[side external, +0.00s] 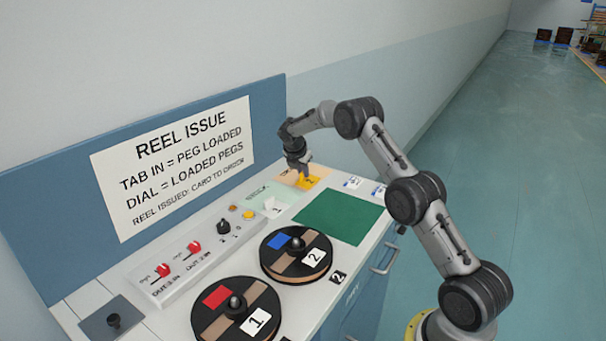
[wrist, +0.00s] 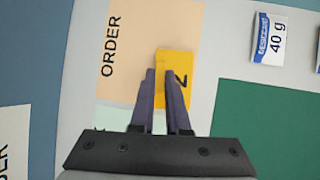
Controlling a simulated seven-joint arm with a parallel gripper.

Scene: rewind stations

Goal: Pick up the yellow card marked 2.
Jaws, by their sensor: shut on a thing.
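The yellow card marked 2 (wrist: 175,62) is at the orange patch labelled ORDER (wrist: 118,58) in the wrist view. My gripper (wrist: 163,75) is shut on the near part of the card, and its fingers cover some of it. In the side view the yellow card (side external: 309,183) shows just below my gripper (side external: 302,171), at the back of the bench. I cannot tell whether the card touches the surface.
A white card marked 1 (side external: 274,208) stands on the pale green STOCK patch. A green mat (side external: 340,217) lies to the right. Two black reels, marked 2 (side external: 296,254) and 1 (side external: 237,312), sit nearer. A control box (side external: 185,268) with red switches stands left. Small labelled packets (wrist: 271,38) lie beyond the mat.

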